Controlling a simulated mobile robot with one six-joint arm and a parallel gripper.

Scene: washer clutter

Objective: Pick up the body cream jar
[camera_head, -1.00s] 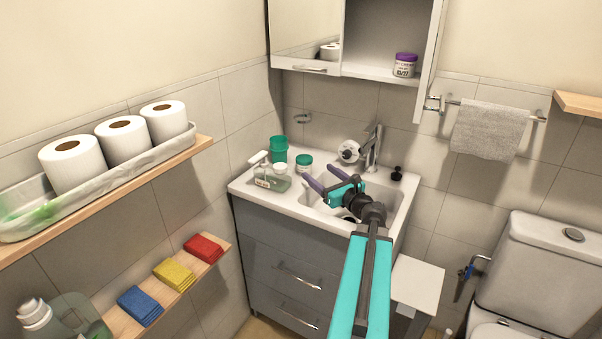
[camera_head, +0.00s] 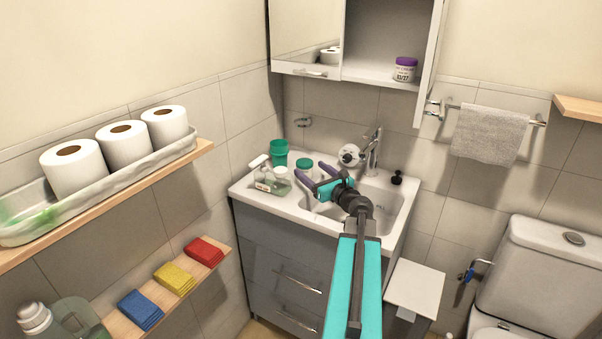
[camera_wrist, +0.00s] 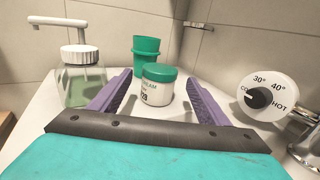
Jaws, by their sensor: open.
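A white jar with a green lid (camera_wrist: 158,86) stands on the sink counter; its label shows "CREAM", the rest is partly unreadable. It also shows in the head view (camera_head: 304,167). My gripper (camera_head: 309,171) is open and empty, pointing at this jar. In the wrist view, my gripper (camera_wrist: 157,80) has its purple fingers on either side of the line to the jar, which appears just beyond or between the tips; I cannot tell which. Another white jar with a purple lid (camera_head: 405,69), also marked as cream, stands on the open cabinet shelf.
A green cup (camera_wrist: 146,52) stands just behind the green-lidded jar. A pump bottle (camera_wrist: 80,75) is to the left. A temperature dial (camera_wrist: 266,95) and the faucet (camera_head: 373,150) are to the right. The sink basin (camera_head: 383,199) lies under my arm.

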